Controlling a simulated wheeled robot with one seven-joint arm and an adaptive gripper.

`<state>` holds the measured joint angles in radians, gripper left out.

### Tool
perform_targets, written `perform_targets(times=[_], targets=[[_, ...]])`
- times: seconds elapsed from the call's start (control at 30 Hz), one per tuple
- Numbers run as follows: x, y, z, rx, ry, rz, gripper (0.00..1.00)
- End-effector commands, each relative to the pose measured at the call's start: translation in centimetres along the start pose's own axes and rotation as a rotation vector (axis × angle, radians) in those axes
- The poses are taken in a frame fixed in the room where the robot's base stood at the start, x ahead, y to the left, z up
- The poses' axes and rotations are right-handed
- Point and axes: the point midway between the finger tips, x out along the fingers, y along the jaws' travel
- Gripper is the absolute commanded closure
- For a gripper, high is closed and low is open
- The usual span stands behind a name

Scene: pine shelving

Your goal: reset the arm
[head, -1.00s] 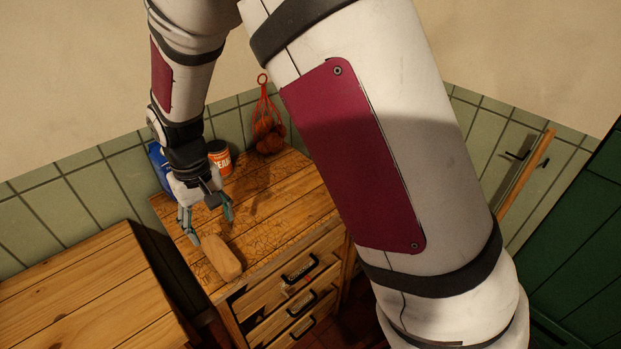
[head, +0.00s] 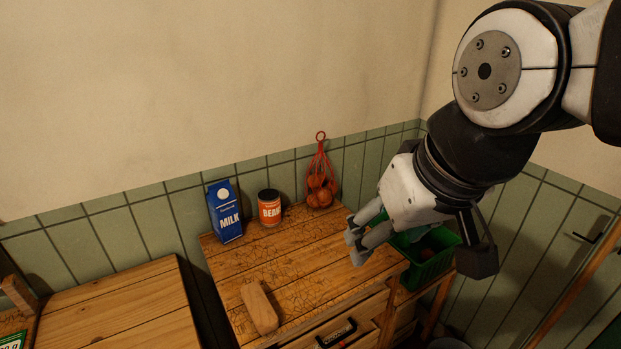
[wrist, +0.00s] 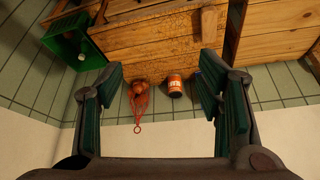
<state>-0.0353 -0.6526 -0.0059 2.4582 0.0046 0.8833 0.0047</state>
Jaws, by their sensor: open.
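My gripper (head: 362,236) is open and empty. In the head view it hangs in the air at the right, in front of the right end of the wooden cabinet top (head: 330,266). In the wrist view my gripper (wrist: 160,105) has its two fingers wide apart at the left and right, with nothing held between them. The cabinet and the wall show upside down beyond the fingers.
On the cabinet top stand a blue milk carton (head: 225,212), a bean can (head: 269,208) and a red net of round produce (head: 320,184). A wooden block (head: 259,307) lies near the front edge. A green crate (head: 432,265) is at the right, partly behind my gripper.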

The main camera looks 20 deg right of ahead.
Motion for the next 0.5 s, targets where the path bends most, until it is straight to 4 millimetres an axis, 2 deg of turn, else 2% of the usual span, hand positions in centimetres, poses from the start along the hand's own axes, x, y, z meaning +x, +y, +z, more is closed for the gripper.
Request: perform_targets(times=[0.1,0.2,0.5], targets=[[-0.8,0.6,1.3,0.013,0.03,0.015,0.4],[-1.1,0.7,1.8,0.018,0.038,0.021,0.4],[-1.1,0.8,1.9,0.018,0.039,0.021,0.4]])
